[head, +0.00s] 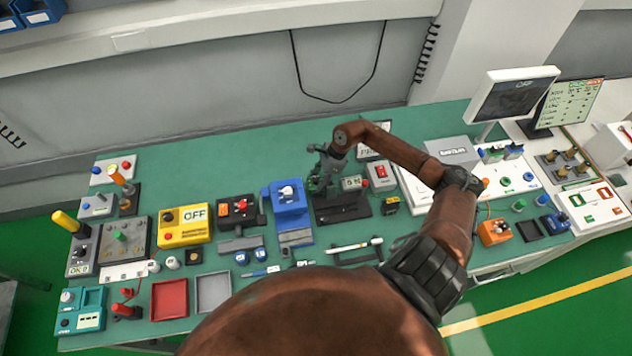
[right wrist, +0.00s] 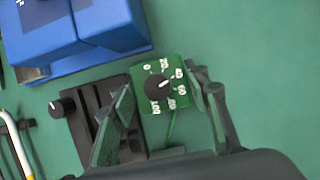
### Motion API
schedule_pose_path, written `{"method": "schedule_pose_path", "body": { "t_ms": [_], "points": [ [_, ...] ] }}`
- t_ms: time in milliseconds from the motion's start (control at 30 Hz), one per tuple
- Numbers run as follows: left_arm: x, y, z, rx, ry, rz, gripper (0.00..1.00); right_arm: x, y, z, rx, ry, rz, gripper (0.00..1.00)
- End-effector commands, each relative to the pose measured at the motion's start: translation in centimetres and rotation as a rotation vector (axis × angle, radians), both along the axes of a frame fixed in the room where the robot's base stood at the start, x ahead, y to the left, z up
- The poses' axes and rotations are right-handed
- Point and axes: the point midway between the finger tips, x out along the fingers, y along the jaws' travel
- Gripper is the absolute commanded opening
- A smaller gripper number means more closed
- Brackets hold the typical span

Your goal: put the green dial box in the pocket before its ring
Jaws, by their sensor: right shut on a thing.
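The green dial box (right wrist: 158,85) has a black knob and white numbers on its top. It sits between the fingers of my right gripper (right wrist: 165,108), which is shut on it. In the head view my right gripper (head: 322,180) is over the back middle of the bench, beside the blue machine; the box cannot be made out clearly there. An empty dark pocket (head: 529,231) lies at the right, between an orange box (head: 494,231) and a blue box (head: 556,222). Behind it, a white board carries a green ring (head: 505,181) and a blue ring (head: 528,176). My left gripper is not in view.
The blue machine (head: 288,205) stands left of my right gripper. A dark base with a knob (right wrist: 85,120) lies by the fingers. A green knob (head: 519,205) and a blue knob (head: 541,200) stand behind the pocket. A grey box (head: 452,150) stands behind my arm.

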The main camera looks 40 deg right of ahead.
Motion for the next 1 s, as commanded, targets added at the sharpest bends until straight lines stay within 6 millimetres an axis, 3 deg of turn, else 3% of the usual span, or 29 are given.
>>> {"method": "schedule_pose_path", "body": {
  "t_ms": [267,300,367,767,1000],
  "points": [
    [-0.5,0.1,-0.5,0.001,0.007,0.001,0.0,0.2,0.0,-0.2,0.0,-0.003,0.001,0.0],
    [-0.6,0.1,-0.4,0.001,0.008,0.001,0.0,0.1,0.0,-0.2,0.0,0.0,0.001,0.45],
    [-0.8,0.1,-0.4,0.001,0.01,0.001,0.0,0.1,0.0,-0.2,0.0,0.0,0.001,0.49],
    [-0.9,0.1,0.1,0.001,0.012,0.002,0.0,0.1,0.0,0.3,0.0,-0.002,0.001,0.5],
    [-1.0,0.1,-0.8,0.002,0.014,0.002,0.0,-0.8,-1.6,4.0,-0.005,-0.001,0.003,0.5]
  ]
}}
